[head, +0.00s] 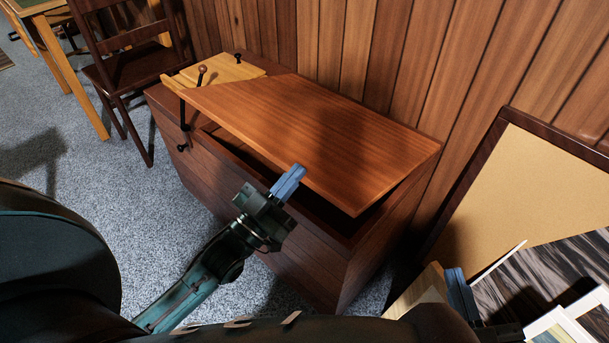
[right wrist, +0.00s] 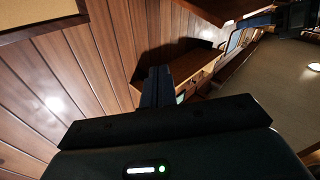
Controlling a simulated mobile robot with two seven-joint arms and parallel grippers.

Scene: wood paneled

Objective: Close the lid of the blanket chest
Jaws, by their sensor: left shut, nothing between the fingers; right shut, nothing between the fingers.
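The blanket chest (head: 205,172) is a reddish-brown wooden box against the paneled wall. Its lid (head: 330,130) is tilted slightly up, with a dark gap between its front edge and the chest rim. My left gripper (head: 288,181) is shut and empty, its blue fingertips close to the lid's front edge. I cannot tell whether they touch it. My right gripper (head: 460,291) is shut and empty, low at the right, apart from the chest. Its dark fingers also show in the right wrist view (right wrist: 156,86).
A light wooden board (head: 215,74) with dark knobbed pieces lies at the chest's left end. A dark chair (head: 128,70) and a table (head: 60,65) stand at the left. A framed corkboard (head: 530,195) leans at the right, near several frames or panels.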

